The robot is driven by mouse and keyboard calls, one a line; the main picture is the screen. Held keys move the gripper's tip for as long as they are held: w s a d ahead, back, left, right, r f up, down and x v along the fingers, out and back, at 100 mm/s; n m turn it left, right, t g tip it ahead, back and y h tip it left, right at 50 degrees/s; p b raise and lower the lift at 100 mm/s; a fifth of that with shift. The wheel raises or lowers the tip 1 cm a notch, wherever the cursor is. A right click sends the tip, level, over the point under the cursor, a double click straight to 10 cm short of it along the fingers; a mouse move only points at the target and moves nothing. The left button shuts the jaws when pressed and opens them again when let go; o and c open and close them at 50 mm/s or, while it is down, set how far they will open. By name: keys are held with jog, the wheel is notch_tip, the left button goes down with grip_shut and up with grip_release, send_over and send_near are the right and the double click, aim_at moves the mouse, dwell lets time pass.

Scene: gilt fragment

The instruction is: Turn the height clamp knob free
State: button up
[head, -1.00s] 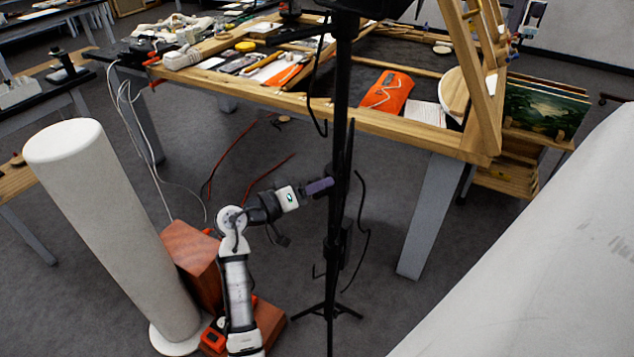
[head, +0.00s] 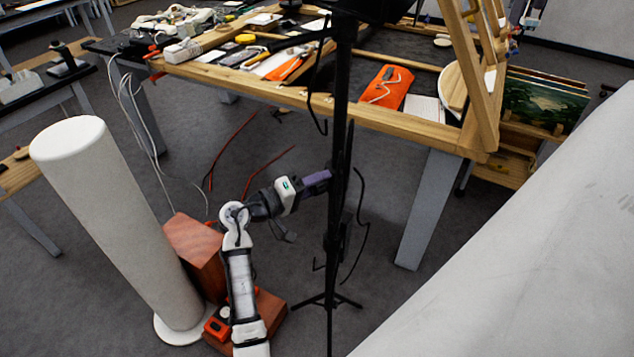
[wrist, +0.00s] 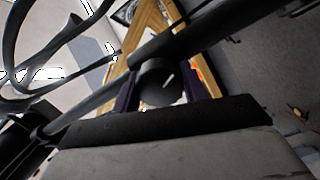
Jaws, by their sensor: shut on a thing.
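The height clamp knob (wrist: 158,84) is a dark round knob with a pale mark on its face, in the wrist view. It sits beside the dark pole of the stand (wrist: 190,40). My gripper (wrist: 161,92) is shut on the knob, one purple finger on each side. In the head view my gripper (head: 328,177) reaches the black stand (head: 338,150) from the left at about mid-height. The knob is hidden there behind the fingers and pole.
A wooden-framed table (head: 400,131) with tools and an orange cloth (head: 388,87) stands behind the stand. Dark cables (head: 364,215) hang by the pole. A white cylinder (head: 110,215) leans at left. A large pale surface (head: 540,240) fills the right side.

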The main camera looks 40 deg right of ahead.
jog(key=o, duration=1)
jog(key=w+a+b, duration=0.1)
jog(key=a+b, duration=0.4)
jog(key=a, duration=0.8)
jog(key=shift+w+a+r, duration=0.2)
jog(key=shift+w+a, duration=0.15)
jog(key=shift+w, duration=0.05)
